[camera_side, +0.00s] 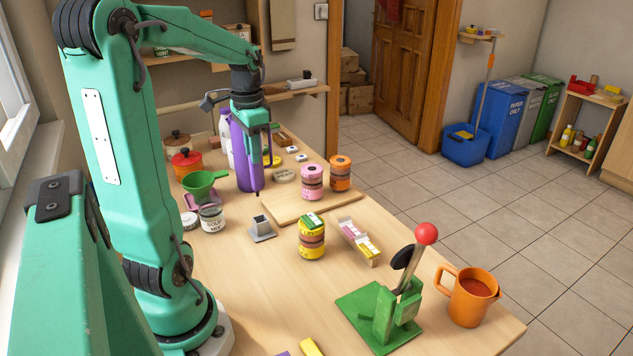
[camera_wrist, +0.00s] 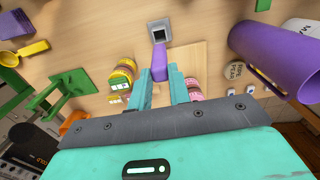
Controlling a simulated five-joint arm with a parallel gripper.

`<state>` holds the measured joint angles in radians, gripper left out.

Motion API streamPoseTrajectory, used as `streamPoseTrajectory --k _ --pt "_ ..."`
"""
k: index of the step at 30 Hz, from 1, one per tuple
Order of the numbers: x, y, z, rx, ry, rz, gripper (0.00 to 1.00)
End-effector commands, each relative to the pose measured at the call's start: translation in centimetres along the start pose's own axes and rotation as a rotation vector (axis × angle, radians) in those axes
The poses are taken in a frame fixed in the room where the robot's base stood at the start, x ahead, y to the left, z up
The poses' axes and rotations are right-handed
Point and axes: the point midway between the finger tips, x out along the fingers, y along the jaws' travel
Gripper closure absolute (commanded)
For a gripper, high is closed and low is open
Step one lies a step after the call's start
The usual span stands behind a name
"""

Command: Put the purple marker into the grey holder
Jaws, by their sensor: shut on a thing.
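The purple marker (camera_wrist: 158,63) is between the two teal fingers of my gripper (camera_wrist: 161,76) in the wrist view, and the fingers are shut on it. In the side view my gripper (camera_side: 260,160) points down above the table, in front of a tall purple container. The marker's dark lower tip (camera_side: 257,194) shows there; the rest blends with the container. The grey holder (camera_side: 262,229) stands on the table, lower and nearer the camera than the marker. In the wrist view the holder (camera_wrist: 159,32) shows its square dark opening just beyond the marker's end. The marker is apart from the holder in the side view.
A wooden board (camera_side: 290,207) lies beside the holder, with pink and orange stacked rolls at its far edge. A yellow roll stack (camera_side: 311,238), a soup tin (camera_side: 211,218) and a green funnel (camera_side: 204,184) stand nearby. A green lever press (camera_side: 390,310) is at the front.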

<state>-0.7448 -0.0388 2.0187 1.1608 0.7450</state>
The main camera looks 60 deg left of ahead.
Motion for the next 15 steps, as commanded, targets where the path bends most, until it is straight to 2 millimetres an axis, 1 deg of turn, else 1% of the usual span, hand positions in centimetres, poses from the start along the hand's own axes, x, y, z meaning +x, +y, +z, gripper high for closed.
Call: streamPoseTrajectory --k 8,15 --pt "1.1 0.0 0.0 0.000 -0.002 0.002 1.00" --pt "2.8 0.1 0.0 0.000 -0.003 0.002 1.00"
